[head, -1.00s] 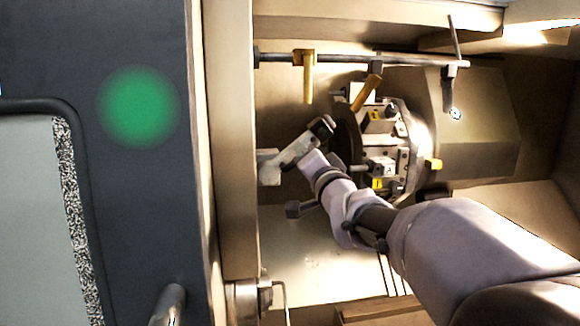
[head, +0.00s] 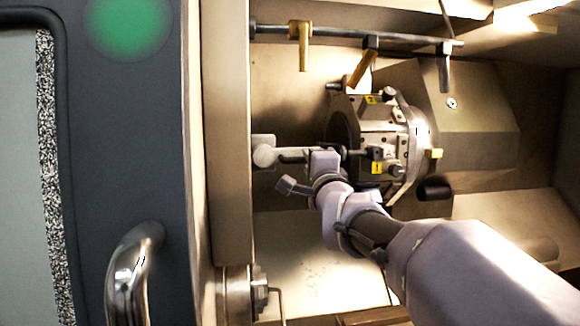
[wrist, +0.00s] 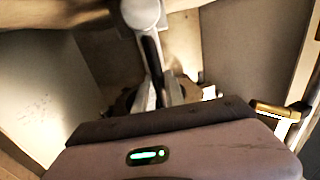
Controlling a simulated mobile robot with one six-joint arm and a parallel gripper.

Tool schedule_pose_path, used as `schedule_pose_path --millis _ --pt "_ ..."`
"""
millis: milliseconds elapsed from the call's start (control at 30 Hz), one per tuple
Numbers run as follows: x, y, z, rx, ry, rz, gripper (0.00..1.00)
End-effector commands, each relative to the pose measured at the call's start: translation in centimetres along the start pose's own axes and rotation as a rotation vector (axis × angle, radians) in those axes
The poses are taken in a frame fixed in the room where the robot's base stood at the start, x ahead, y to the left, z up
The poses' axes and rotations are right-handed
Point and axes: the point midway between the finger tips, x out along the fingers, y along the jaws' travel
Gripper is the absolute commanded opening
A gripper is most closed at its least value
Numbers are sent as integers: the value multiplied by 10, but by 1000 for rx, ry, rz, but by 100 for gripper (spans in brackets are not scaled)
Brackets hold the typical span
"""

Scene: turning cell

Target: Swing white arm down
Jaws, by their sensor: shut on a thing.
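The white arm (head: 290,152) is a light grey bar running roughly level to the right from a round pivot (head: 263,155) on the left wall of the machine. In the wrist view the white arm's round end (wrist: 142,12) is at the top, and its bar comes down toward my gripper. My gripper (head: 325,157) is shut on the white arm near its free end; the wrist view shows the fingers (wrist: 160,90) on either side of it. The exact contact is partly hidden by the gripper body.
A tool turret (head: 410,140) with yellow tags stands close to the right of my gripper. A rail (head: 335,35) with hanging nozzles crosses above. The door (head: 130,160) with a metal handle (head: 130,265) is at left. The floor below the gripper looks clear.

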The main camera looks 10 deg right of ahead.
Motion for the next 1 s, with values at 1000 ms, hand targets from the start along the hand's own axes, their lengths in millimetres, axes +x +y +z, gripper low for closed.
schedule_pose_path --millis 1000 --pt "-10 2 0 23 5 0 23"
